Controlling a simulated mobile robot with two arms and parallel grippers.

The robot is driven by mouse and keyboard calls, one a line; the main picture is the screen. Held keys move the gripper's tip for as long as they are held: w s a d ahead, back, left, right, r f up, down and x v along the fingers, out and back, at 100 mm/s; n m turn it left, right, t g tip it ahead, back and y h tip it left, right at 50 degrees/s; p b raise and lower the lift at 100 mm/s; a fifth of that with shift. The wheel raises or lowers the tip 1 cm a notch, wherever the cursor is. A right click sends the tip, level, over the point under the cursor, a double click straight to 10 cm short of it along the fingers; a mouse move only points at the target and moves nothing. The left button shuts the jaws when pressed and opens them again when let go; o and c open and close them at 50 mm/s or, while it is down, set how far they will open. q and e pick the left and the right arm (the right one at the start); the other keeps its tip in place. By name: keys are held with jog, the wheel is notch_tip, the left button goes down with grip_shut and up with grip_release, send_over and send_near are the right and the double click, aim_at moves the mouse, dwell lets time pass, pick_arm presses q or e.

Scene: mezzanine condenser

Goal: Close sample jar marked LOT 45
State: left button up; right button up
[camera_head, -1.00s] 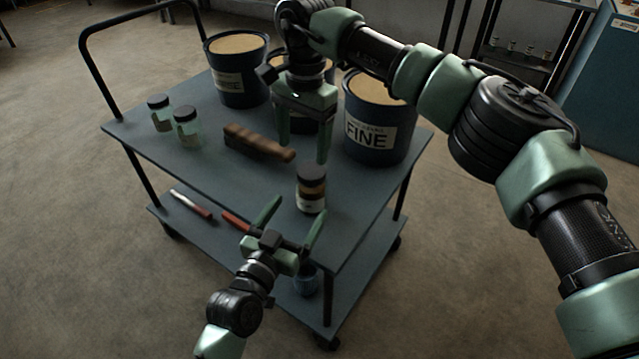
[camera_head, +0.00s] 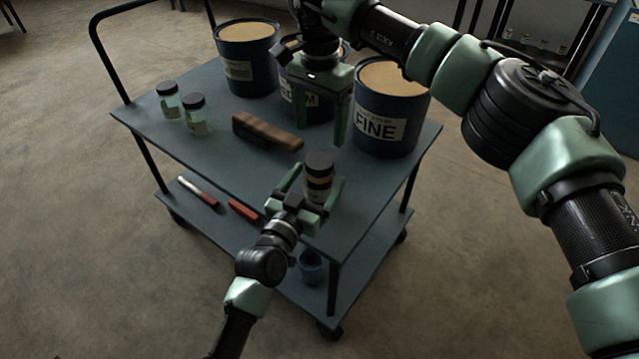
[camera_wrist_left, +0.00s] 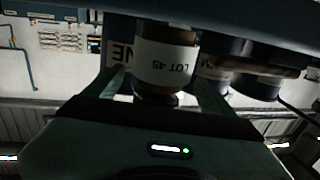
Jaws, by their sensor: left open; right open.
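The LOT 45 jar (camera_head: 318,176) stands near the front edge of the cart's top. It has a dark lid, amber contents and a white label. The label reads LOT 45, upside down, in the left wrist view (camera_wrist_left: 166,62). A dark lid sits on its top; I cannot tell how tightly. My left gripper (camera_head: 314,186) is open, with its fingers on either side of the jar. I cannot tell whether they touch it. My right gripper (camera_head: 312,118) is open and empty, pointing down above and behind the jar, in front of the buckets.
Blue buckets of pale powder stand at the back, one marked FINE (camera_head: 384,112). A brown wooden-looking block (camera_head: 267,132) lies mid-cart. Two clear jars (camera_head: 197,117) with dark lids stand at left. Red-handled tools (camera_head: 243,210) lie on the lower shelf.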

aim_at(319, 160)
pick_arm(q)
jog(key=shift+x, duration=0.85)
jog(key=shift+c, duration=0.4)
grip_shut()
pick_arm(e)
jog(key=m, duration=0.7)
jog(key=shift+m, duration=0.3)
jog(key=m, duration=0.6)
jog(key=shift+f, duration=4)
